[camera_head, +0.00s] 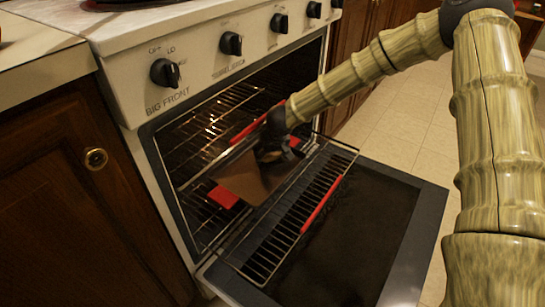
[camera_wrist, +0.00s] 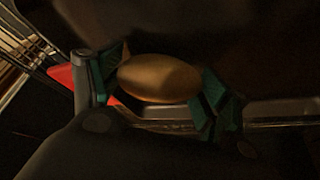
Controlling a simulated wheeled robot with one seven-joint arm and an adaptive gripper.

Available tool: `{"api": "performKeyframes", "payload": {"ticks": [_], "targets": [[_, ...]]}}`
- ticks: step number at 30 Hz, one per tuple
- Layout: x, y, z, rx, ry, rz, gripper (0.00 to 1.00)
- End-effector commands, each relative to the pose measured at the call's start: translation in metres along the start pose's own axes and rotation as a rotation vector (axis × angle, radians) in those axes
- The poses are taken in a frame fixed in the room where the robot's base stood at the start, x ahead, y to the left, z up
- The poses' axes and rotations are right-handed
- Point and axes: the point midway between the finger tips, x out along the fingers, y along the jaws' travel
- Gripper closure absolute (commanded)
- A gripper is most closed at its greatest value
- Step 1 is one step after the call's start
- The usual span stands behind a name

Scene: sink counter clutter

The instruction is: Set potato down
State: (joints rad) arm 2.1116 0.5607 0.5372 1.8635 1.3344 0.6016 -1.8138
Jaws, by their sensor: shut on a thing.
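The potato (camera_wrist: 160,78) is brown and oval and shows in the middle of the wrist view. My gripper (camera_wrist: 162,90) has its green-padded fingers on either side of the potato and is shut on it. In the head view, my gripper (camera_head: 277,148) is at the open oven, over the pulled-out rack. The potato is small and dark there and mostly hidden by the gripper. Whether the potato touches a surface below it cannot be told.
The oven door (camera_head: 385,235) is folded down flat. A wire rack (camera_head: 275,247) with a red edge strip extends over it, and another rack (camera_head: 215,120) is inside. A brown flat surface (camera_head: 240,178) lies beside my gripper. A wooden cabinet (camera_head: 75,190) stands left.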

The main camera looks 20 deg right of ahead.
Motion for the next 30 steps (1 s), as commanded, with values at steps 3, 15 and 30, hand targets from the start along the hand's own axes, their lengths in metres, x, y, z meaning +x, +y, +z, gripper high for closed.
{"api": "performKeyframes", "payload": {"ticks": [3, 15, 30], "targets": [[-0.0007, -0.0006, -0.0018, -0.001, 0.001, 0.000, 0.56], [0.0020, -0.0006, 0.0000, -0.002, 0.001, -0.001, 0.03], [-0.0029, -0.0004, -0.0015, 0.000, 0.001, 0.000, 0.03]]}}
